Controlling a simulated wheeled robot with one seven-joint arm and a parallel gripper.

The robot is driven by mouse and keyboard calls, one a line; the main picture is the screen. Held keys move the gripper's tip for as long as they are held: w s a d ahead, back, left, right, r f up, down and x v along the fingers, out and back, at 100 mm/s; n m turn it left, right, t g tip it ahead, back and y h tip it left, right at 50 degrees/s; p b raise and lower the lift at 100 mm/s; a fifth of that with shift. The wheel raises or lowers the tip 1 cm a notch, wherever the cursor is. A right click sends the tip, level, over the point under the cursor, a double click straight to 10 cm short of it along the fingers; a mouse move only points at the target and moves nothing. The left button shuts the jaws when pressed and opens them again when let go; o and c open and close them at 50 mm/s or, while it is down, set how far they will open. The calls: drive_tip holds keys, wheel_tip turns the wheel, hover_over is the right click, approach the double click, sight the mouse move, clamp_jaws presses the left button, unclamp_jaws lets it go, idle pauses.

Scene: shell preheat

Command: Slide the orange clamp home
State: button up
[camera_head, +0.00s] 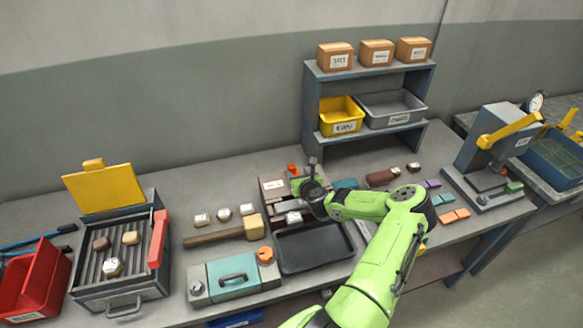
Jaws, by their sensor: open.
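A small orange piece (292,168), which looks like the clamp, stands at the back of a grey fixture (272,187) with a white label, in the middle of the bench. My gripper (300,187) is over the right side of this fixture, just in front of and right of the orange piece. It is open; its fingers are small and partly hidden by my wrist. I cannot tell whether a finger touches the orange piece.
A dark tray (312,250) lies in front of the fixture. A teal box (232,276) with an orange knob (265,254) and a mallet (225,233) lie left. A grill-like unit (122,262) with a raised yellow lid stands further left. A shelf (368,105) rises behind; a press (490,160) stands right.

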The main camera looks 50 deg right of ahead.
sight(293, 168)
drive_tip(key=x, duration=0.7)
clamp_jaws()
